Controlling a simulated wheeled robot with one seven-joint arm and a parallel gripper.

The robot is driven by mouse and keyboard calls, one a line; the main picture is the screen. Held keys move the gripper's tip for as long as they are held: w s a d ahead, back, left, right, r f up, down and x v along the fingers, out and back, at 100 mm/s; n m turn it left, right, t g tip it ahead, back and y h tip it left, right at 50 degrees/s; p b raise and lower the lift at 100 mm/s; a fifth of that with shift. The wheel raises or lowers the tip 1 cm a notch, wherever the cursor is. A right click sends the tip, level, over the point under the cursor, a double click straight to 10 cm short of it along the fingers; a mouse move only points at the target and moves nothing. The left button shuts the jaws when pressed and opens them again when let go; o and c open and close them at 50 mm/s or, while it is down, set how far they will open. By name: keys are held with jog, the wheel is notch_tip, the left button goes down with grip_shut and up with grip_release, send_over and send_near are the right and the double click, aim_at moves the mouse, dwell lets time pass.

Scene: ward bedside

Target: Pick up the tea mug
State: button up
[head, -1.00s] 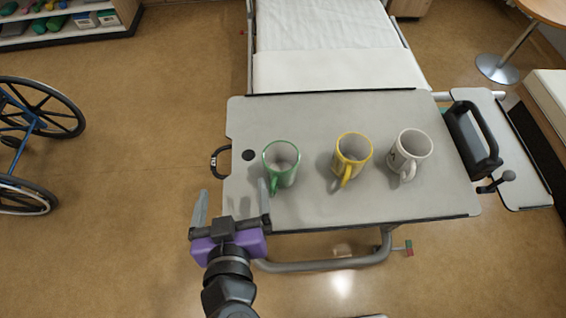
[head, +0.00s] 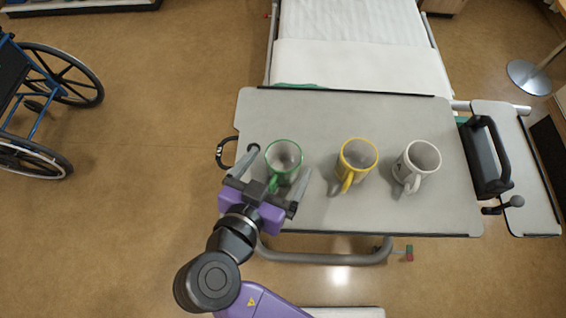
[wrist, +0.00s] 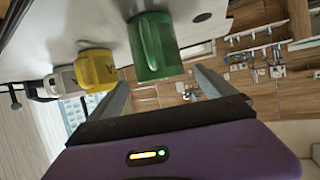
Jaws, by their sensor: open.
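Three mugs stand upright in a row on the grey overbed table (head: 300,214): a green-rimmed mug (head: 284,156) on the left, a yellow-rimmed one (head: 357,158) in the middle, a white one (head: 417,163) on the right. I cannot tell which is the tea mug. My gripper (head: 279,163) is open and empty at the green mug's near side, one finger on either side of it in the head view. The wrist view, turned upside down, shows the green mug (wrist: 154,45) beyond the fingers, with the yellow (wrist: 96,70) and white (wrist: 62,82) mugs to the left.
A black-handled unit (head: 484,158) is at the table's right edge. A bed (head: 350,65) lies behind the table. A wheelchair (head: 50,105) stands at the left, with clear floor between it and the table.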

aim_at(290, 147)
jog(key=shift+p+x, duration=0.3)
jog(key=shift+x, duration=1.4)
jog(key=shift+f, duration=0.2)
jog(key=c, duration=1.7)
jog(key=shift+r, duration=0.1)
jog(key=shift+c, duration=0.2)
